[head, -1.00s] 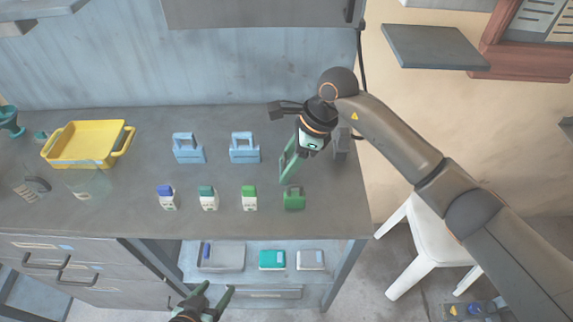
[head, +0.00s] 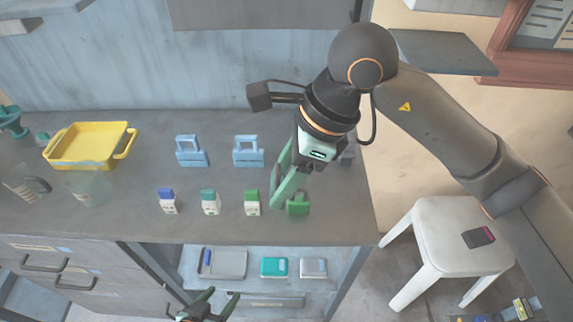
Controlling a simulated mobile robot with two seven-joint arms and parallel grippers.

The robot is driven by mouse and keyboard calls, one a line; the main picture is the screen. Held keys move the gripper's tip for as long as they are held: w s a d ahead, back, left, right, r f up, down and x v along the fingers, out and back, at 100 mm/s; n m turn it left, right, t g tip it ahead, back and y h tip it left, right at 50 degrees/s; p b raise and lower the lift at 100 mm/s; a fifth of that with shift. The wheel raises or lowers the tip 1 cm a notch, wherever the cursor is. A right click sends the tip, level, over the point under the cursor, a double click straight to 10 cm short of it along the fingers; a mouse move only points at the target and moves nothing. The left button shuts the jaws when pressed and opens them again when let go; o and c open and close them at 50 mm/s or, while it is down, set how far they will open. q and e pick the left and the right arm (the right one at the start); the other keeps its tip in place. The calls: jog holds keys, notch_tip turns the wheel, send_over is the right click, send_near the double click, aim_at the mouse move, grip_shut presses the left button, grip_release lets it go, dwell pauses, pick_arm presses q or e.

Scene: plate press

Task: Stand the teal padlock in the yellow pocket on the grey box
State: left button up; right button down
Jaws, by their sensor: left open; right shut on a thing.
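My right gripper (head: 278,200) comes down over the right part of the worktop, its fingers shut. What it holds is hidden; I cannot make out a teal padlock. A green padlock-shaped block (head: 298,205) stands on the worktop close to the right of the fingertips, partly behind them; whether they touch is unclear. A dark grey object (head: 348,156) shows partly behind the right wrist; I cannot tell whether it is the grey box. No yellow pocket is visible. My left gripper (head: 222,299) is open and empty, low at the picture's bottom edge, in front of the shelf.
Several small cartons (head: 210,203) stand in a row on the worktop (head: 130,225). Two light blue handled blocks (head: 248,153) stand behind them. A yellow tray (head: 90,145) and clear jars are at left. The lower shelf holds a teal box (head: 274,267). A white stool (head: 445,235) stands at right.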

jog(key=shift+s+r, duration=0.35)
jog(key=shift+s, duration=0.35)
jog(key=w+d+n+g+h+p, duration=0.1)
jog(key=d+n+p, duration=0.3)
jog(key=d+n, duration=0.5)
jog(key=w+d+f+n+g+h+p, duration=0.1)
jog(key=d+n+g+h+p, duration=0.2)
jog(key=d+n, duration=0.6)
jog(key=d+p, duration=0.1)
jog(key=d, duration=0.2)
jog(key=shift+w+f, duration=0.15)
jog(key=shift+f, duration=0.15)
jog(key=shift+a+f+g, duration=0.1)
jog(key=shift+g, duration=0.2)
